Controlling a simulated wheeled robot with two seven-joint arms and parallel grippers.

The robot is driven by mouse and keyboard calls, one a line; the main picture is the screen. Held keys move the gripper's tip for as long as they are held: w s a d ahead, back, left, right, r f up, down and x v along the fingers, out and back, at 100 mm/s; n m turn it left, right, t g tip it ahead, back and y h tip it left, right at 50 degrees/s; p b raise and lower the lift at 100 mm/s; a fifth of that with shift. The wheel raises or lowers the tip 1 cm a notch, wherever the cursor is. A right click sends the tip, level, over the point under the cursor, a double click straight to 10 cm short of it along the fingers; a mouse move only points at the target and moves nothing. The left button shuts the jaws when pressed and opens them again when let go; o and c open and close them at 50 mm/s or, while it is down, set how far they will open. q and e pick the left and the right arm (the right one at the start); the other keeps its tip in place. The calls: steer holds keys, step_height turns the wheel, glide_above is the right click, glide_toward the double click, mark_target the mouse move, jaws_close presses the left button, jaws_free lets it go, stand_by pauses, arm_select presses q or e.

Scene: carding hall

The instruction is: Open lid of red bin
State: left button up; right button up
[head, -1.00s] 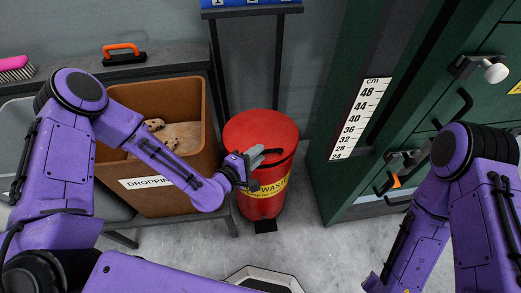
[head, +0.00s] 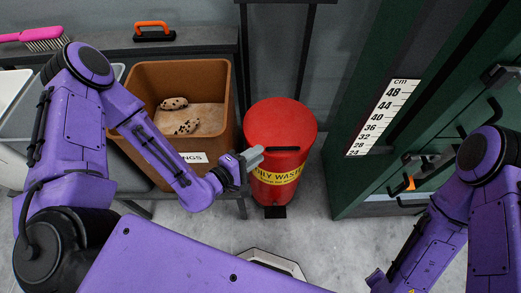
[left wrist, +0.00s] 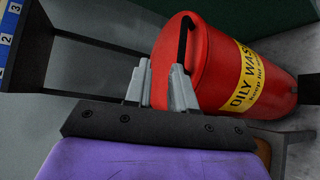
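The red bin (head: 262,190) stands on the floor with a yellow "oily waste" label. Its round red lid (head: 280,122) is down on it. A black bar handle (head: 283,149) runs along the lid's front edge. My left gripper (head: 255,157) is at the bin's left front, close to the handle's left end in the picture. In the left wrist view its two grey fingers (left wrist: 160,84) are apart with nothing between them, and the bin (left wrist: 212,85) with its black handle (left wrist: 184,36) lies beyond them. My right gripper is out of view; only its arm shows.
A brown droppings bin (head: 222,110) with spotted lumps stands left of the red bin, behind my left arm. A black pedal (head: 275,211) is at the red bin's foot. A green cabinet (head: 350,185) with a cm scale (head: 383,118) stands on the right.

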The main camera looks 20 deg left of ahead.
arm_select(q)
steer(key=shift+s+a+r, duration=0.1)
steer(key=shift+s+a, duration=0.05)
steer(key=shift+s, duration=0.15)
stand_by(0.5)
steer(key=s+a+f+m+g+y, duration=0.5)
steer(key=s+a+f+g, duration=0.2)
steer(key=s+f, duration=0.4)
step_height(320, 180, down, 2)
steer(key=shift+a+f+m+y, duration=0.1)
steer(key=shift+a+m+y, duration=0.2)
steer(key=shift+y, duration=0.1)
steer(key=s+a+m+g+y, duration=0.1)
steer(key=s+a, duration=0.1)
steer(key=s+a+f+m+g+y, duration=0.1)
steer(key=s+a, duration=0.2)
steer(key=s+a+m+g+y, duration=0.1)
steer(key=s+a+y, duration=0.1)
steer(key=a, duration=0.1)
steer(key=shift+s+f, duration=0.15)
steer(key=shift+f, duration=0.2)
steer(key=shift+c, duration=0.6)
jaws_close()
steer(key=shift+s+f, duration=0.1)
